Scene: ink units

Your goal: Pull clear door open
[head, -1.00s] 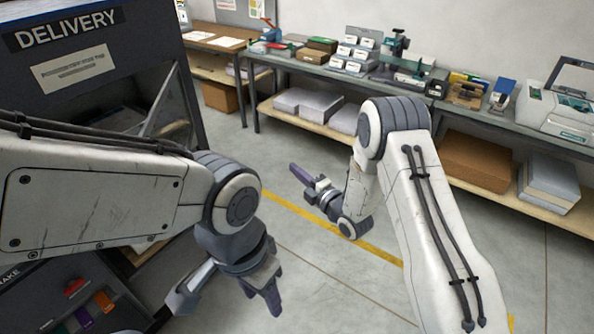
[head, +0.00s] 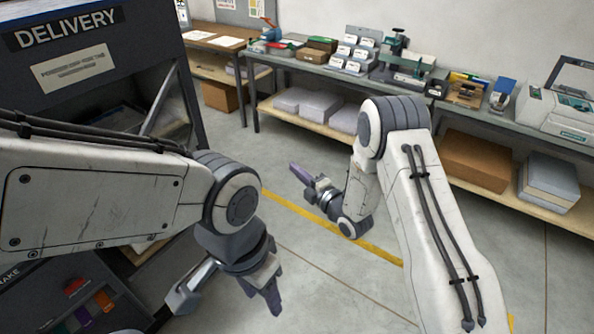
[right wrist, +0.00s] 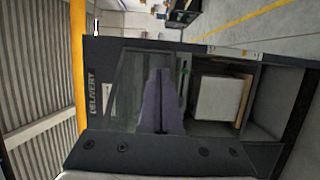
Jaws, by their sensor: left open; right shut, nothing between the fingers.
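The dark delivery cabinet (head: 150,50) stands at the upper left of the head view, partly hidden by my left arm. Its clear door (right wrist: 128,82) shows in the right wrist view as a tinted see-through pane; I cannot tell how far it is ajar. In the head view a slanted pane edge (head: 162,100) shows at the cabinet opening. My right gripper (head: 294,170) is shut and empty, apart from the cabinet in the head view. Its purple fingers (right wrist: 157,100) overlap the pane in the right wrist view; contact is unclear. My left gripper (head: 226,296) is open and empty, low at centre-left.
A white box (right wrist: 220,98) sits in the cabinet's neighbouring compartment. A long bench (head: 400,85) with boxes and equipment runs along the back wall. A dark unit with coloured tabs (head: 85,305) is at the lower left. The floor beyond my grippers is clear.

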